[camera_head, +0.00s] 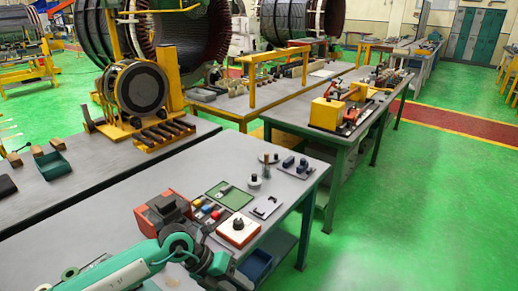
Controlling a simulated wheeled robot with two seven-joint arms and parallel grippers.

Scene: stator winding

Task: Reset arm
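My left arm (115,272), white and teal, reaches in from the lower left corner. Its dark wrist and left gripper (218,266) are over the near end of the front grey table (285,207). The fingers are small and dark, so I cannot tell whether they are open or shut. I see nothing clearly held. My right gripper is not in view.
A white-and-red block with a black knob (238,230), a green tray (229,195), small colored blocks (208,208) and an orange-red box (160,212) lie close by. A blue bin (256,265) is below. Green floor (400,220) is clear at right.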

